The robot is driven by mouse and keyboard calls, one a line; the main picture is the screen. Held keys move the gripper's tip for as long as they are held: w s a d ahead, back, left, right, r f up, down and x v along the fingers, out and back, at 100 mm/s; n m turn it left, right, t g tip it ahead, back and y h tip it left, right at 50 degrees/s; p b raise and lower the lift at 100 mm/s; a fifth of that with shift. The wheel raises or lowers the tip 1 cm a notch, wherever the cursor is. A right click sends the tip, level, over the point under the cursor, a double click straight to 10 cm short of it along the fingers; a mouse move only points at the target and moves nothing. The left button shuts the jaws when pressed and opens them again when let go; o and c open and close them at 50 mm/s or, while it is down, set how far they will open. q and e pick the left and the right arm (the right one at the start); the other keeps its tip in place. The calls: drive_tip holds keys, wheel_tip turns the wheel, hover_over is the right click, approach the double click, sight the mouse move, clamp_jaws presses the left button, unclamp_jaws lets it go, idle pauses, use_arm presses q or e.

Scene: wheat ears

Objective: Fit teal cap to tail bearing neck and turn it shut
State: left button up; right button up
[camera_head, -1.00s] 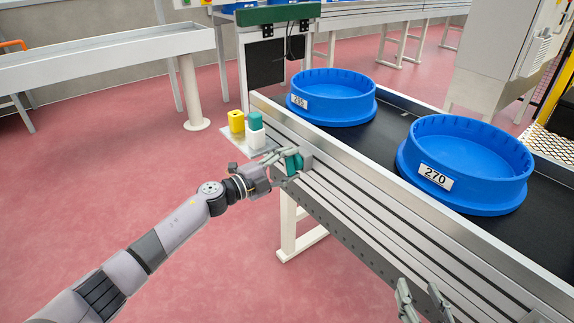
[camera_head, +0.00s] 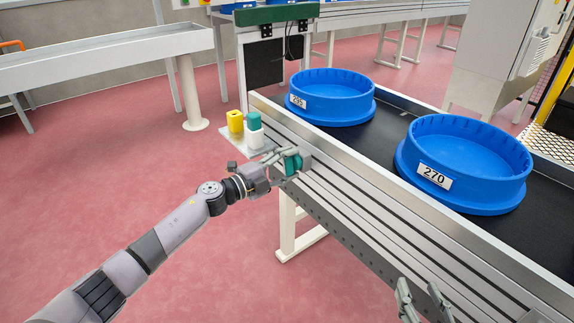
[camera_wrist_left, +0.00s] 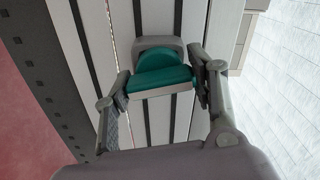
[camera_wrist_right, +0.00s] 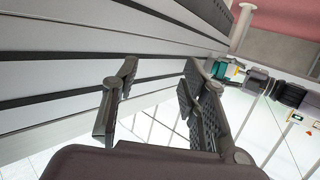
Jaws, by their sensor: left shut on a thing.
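The teal cap (camera_head: 293,163) is at the grey tail bearing (camera_head: 304,158) on the conveyor's side rail. In the left wrist view the teal cap (camera_wrist_left: 160,80) sits against the grey bearing housing (camera_wrist_left: 158,45), between the fingers. My left gripper (camera_head: 284,160) is shut on the cap, one finger on each side. The neck itself is hidden behind the cap, so I cannot tell how far it is seated. My right gripper (camera_head: 421,296) is open and empty beside the rail at the bottom; it also shows in the right wrist view (camera_wrist_right: 150,95).
Red floor left of the conveyor is free.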

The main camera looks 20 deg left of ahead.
use_arm(q)
drive_tip(key=shift+o, duration=0.2)
drive_tip(key=shift+w+d+r, duration=0.1)
drive_tip(key=shift+d+r, duration=0.2)
use_arm(e)
drive_tip(key=shift+s+f+g, duration=0.1)
drive_tip(key=shift+f+g, duration=0.2)
use_arm(q)
drive_tip(key=shift+w+d, duration=0.1)
drive_tip(key=shift+c, duration=0.2)
use_arm(e)
drive_tip(key=shift+s+f, duration=0.1)
drive_tip(key=shift+f, duration=0.1)
use_arm(q)
drive_tip(key=o, duration=1.1)
drive_tip(key=shift+o, duration=1.4)
drive_tip(key=shift+w+d+f, duration=0.1)
drive_tip(key=shift+d, duration=0.05)
drive_tip(key=shift+o, duration=1.3)
drive_tip(key=shift+f, duration=0.1)
use_arm(e)
drive_tip(key=shift+d+f, duration=0.1)
drive_tip(key=shift+d, duration=0.15)
use_arm(q)
drive_tip(key=shift+f, duration=0.1)
